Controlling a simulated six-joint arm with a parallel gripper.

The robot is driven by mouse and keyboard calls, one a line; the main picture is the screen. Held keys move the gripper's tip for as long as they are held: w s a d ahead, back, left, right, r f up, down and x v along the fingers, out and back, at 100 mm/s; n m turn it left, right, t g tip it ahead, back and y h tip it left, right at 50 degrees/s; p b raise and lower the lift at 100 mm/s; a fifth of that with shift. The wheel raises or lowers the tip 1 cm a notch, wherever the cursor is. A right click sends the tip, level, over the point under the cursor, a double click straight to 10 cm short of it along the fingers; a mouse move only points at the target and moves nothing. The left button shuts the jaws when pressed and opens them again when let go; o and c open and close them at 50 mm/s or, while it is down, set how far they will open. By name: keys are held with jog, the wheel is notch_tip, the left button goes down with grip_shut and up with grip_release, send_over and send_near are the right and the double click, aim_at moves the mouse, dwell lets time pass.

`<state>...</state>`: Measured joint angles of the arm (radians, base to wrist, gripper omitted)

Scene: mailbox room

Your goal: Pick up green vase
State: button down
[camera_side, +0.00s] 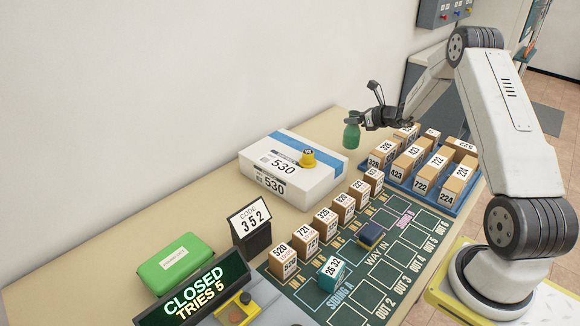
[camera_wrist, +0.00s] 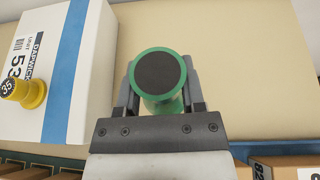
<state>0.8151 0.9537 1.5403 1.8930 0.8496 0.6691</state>
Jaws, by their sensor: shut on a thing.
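The green vase (camera_side: 351,133) is held at the end of my gripper (camera_side: 362,119), off the table surface, to the right of the white box in the side view. In the wrist view the vase (camera_wrist: 158,78) shows its round green end with a dark disc in the middle. The two fingers of my gripper (camera_wrist: 160,100) stand on either side of it, shut on it. The vase looks roughly upright in the side view.
A white box (camera_side: 288,187) marked 530 with a yellow knob-like piece (camera_side: 308,158) on it stands near. A blue tray (camera_side: 432,201) of numbered blocks lies below and right of my gripper. A green board (camera_side: 385,285) with more blocks, a code sign (camera_side: 250,220) and a green box (camera_side: 176,264) are in front.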

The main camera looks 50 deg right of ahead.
jog(key=s+a+r, duration=0.6)
jog(key=s+r, duration=0.3)
jog(key=s, duration=0.2)
jog(key=shift+s+a, duration=0.3)
jog(key=shift+a, duration=0.05)
jog(key=shift+r, duration=0.1)
dwell(0.4)
